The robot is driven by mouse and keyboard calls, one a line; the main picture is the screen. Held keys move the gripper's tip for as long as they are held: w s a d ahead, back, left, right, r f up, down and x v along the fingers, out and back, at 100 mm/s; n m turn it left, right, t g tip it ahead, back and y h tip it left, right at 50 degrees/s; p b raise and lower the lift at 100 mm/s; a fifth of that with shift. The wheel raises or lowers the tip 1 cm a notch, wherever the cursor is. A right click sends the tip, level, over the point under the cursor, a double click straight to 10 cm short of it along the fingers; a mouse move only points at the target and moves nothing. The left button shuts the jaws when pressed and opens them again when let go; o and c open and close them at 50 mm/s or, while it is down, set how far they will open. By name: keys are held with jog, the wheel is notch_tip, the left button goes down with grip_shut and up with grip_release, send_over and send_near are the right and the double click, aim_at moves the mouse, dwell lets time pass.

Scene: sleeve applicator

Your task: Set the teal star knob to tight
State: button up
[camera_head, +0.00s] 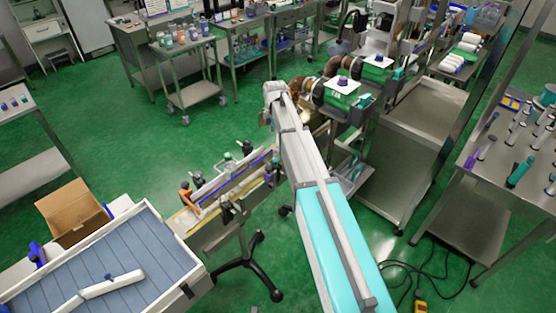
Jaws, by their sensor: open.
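I cannot surely make out the teal star knob or its setting. A machine with brown rolls (310,92) and green-and-white plates stands beyond my arm. A dark purple knob (343,82) sits on its nearer plate and another purple knob (378,58) on the farther one. A small teal part (366,101) shows at its front right, too small to tell its shape. A conveyor (215,205) with several small dark knobs along its rails lies left of my arm. My white and teal arm reaches up the middle and hides part of both machines. My gripper does not show.
A blue-grey roller bed (150,245) with white parts fills the lower left, beside an open cardboard box (73,212). A steel table (525,165) with bottles stands right. A black cable (440,270) lies on the green floor. Floor at the left middle is clear.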

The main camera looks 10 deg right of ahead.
aim_at(276, 159)
jog(key=shift+f+b, duration=6.4)
jog(key=shift+f, duration=0.15)
